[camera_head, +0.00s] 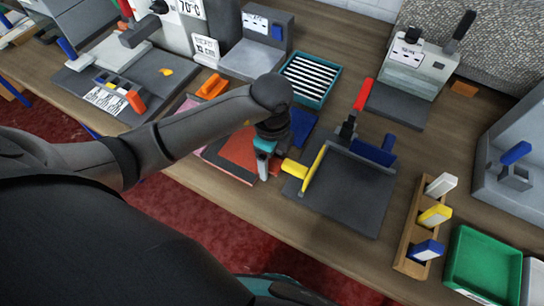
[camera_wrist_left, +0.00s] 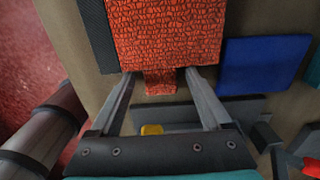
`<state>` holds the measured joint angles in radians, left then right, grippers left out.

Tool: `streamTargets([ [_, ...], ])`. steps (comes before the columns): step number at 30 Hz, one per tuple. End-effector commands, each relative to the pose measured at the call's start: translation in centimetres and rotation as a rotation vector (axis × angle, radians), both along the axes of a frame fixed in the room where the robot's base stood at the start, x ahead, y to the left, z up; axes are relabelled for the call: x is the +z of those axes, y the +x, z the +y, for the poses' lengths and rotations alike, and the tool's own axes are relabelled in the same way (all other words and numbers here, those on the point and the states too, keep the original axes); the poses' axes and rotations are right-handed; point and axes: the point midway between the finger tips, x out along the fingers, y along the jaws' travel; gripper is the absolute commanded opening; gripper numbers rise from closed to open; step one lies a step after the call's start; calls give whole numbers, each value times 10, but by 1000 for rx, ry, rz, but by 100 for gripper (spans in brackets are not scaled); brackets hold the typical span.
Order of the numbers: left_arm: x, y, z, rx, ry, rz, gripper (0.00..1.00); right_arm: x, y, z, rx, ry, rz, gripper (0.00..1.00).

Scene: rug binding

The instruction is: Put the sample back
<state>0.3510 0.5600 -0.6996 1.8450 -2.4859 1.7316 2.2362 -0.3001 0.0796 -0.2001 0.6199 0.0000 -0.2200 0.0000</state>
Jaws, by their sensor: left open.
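The red textured sample (camera_wrist_left: 165,30) lies flat at the top of the left wrist view, with a narrow tab (camera_wrist_left: 160,83) pointing toward my gripper. In the head view the sample (camera_head: 238,150) lies near the table's front edge, partly hidden by my arm. My left gripper (camera_wrist_left: 160,76) is open, its fingertips on either side of the tab, with gaps showing. I cannot tell its height over the tab. In the head view the left gripper (camera_head: 264,168) points down at the sample's right side. My right gripper is not in view.
A blue flat piece (camera_wrist_left: 250,66) lies right of the sample. A dark board (camera_head: 345,190) with yellow bar and red-handled lever stands close right. Further right are a wooden rack (camera_head: 408,237) of coloured blocks and a green tray (camera_head: 482,262). A striped teal tray (camera_head: 310,80) lies behind.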

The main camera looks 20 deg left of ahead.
Motion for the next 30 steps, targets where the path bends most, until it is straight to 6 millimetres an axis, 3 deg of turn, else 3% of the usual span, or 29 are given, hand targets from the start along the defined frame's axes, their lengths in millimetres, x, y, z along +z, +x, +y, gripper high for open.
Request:
streamTargets([
  [5, 17, 1, 0, 0, -1, -4, 81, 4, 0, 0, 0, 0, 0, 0],
  [19, 109, 1, 0, 0, 0, -4, 81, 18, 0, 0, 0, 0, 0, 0],
  [24, 121, 0, 0, 1, 0, -1, 81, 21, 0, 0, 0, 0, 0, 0],
  [30, 123, 0, 0, 1, 0, 0, 81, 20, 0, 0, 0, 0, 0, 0],
])
